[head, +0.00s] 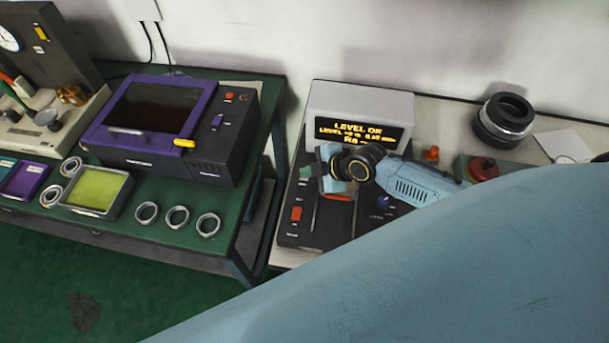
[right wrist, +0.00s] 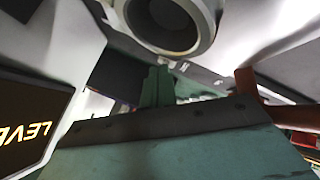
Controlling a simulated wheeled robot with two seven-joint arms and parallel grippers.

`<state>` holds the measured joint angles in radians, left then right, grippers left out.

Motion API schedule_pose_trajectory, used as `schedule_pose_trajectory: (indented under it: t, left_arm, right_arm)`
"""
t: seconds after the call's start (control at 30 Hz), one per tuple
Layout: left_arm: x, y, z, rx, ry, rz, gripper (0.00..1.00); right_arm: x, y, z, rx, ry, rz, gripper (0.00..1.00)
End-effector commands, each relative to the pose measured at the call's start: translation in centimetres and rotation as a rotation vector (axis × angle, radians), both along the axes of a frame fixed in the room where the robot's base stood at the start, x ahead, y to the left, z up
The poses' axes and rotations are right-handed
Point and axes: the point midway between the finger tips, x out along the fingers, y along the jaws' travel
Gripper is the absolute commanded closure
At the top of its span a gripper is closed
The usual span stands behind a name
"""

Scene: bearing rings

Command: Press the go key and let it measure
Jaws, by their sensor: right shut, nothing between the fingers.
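The measuring device (head: 365,103) has a pale grey housing, and its lit display (head: 358,133) reads "LEVEL OK" with "Ra -" below. Part of the display (right wrist: 30,125) also shows at the left of the right wrist view. The dark lower panel (head: 300,238) carries a red key (head: 296,213) and a blue knob (head: 383,203); their small labels are too small to read, so I cannot tell which is the go key. My right gripper (head: 334,185) is shut and empty, over the panel in front of the display. It hides part of the panel. My left gripper is not in view.
A black and silver ring stack (head: 503,121) and a red button (head: 483,168) are right of the device. On the green bench at left stand a purple-framed box (head: 150,125), a yellow-green tray (head: 97,192) and several loose metal rings (head: 177,217). My pale blue arm covers the lower right.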

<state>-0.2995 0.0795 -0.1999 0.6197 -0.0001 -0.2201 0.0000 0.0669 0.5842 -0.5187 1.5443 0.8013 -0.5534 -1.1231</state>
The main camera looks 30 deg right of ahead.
Motion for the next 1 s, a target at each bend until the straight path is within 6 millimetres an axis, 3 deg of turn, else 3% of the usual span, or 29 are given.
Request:
schedule_pose_trajectory:
  t: [0.43,0.73,1.0]
  left_arm:
    - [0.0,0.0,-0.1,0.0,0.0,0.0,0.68]
    - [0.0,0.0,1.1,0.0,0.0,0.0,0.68]
    - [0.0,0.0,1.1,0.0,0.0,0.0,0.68]
  right_arm:
    - [0.0,0.0,-0.1,-0.001,0.001,0.0,1.0]
    - [0.0,-0.1,1.3,-0.001,0.0,0.0,1.0]
    - [0.0,0.0,1.3,-0.001,0.0,-0.001,1.0]
